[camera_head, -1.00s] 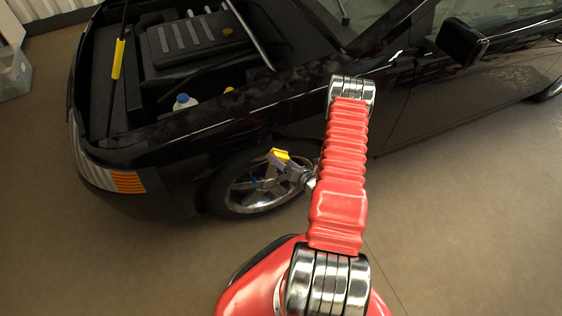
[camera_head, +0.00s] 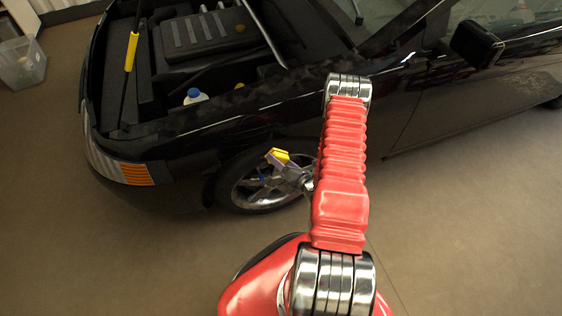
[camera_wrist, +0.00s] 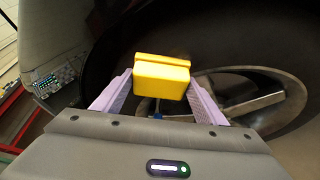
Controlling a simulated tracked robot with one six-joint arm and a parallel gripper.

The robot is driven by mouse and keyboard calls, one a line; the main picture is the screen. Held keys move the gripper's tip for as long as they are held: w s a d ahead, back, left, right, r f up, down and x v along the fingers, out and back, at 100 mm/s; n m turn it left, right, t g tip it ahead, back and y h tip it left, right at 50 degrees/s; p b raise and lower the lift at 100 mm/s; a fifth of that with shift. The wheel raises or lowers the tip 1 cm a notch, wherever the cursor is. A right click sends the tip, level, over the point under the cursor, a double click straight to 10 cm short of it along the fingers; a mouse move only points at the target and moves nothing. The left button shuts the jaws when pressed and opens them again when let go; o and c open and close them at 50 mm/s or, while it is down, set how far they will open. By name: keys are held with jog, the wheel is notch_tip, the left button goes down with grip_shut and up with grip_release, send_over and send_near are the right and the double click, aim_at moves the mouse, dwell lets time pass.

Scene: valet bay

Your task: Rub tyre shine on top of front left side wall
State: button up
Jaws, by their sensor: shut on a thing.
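The front left wheel (camera_head: 256,186) of the black car shows in the head view, with a dark tyre around a silver spoked rim; my arm covers its right part. In the wrist view the dark tyre side wall (camera_wrist: 118,38) arches around the rim (camera_wrist: 270,105). My gripper (camera_head: 277,163) is in front of the wheel, at its upper part. In the wrist view my gripper (camera_wrist: 160,85) is shut on a yellow applicator block (camera_wrist: 162,76), one finger at each side. Whether the block touches the tyre cannot be told.
The car's black fender (camera_head: 240,122) overhangs the wheel. The bonnet is open, with a white bottle with a blue cap (camera_head: 194,97) in the engine bay. A clear bin (camera_head: 22,62) stands at the far left. The floor (camera_head: 80,250) at the lower left is clear.

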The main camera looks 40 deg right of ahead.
jog(key=shift+w+a, duration=0.1)
jog(key=shift+a, duration=0.45)
jog(key=shift+a, duration=0.1)
jog(key=shift+w+a, duration=0.3)
jog(key=shift+a, duration=0.4)
jog(key=shift+w+a, duration=0.25)
jog(key=shift+a, duration=0.45)
jog(key=shift+a, duration=0.1)
jog(key=shift+w+a, duration=0.2)
jog(key=shift+a, duration=0.55)
jog(key=shift+w+a, duration=0.15)
jog(key=shift+a, duration=0.6)
jog(key=shift+d, duration=0.2)
jog(key=shift+s+d, duration=0.25)
jog(key=shift+d, duration=0.45)
jog(key=shift+s+d, duration=0.2)
jog(key=shift+d, duration=0.5)
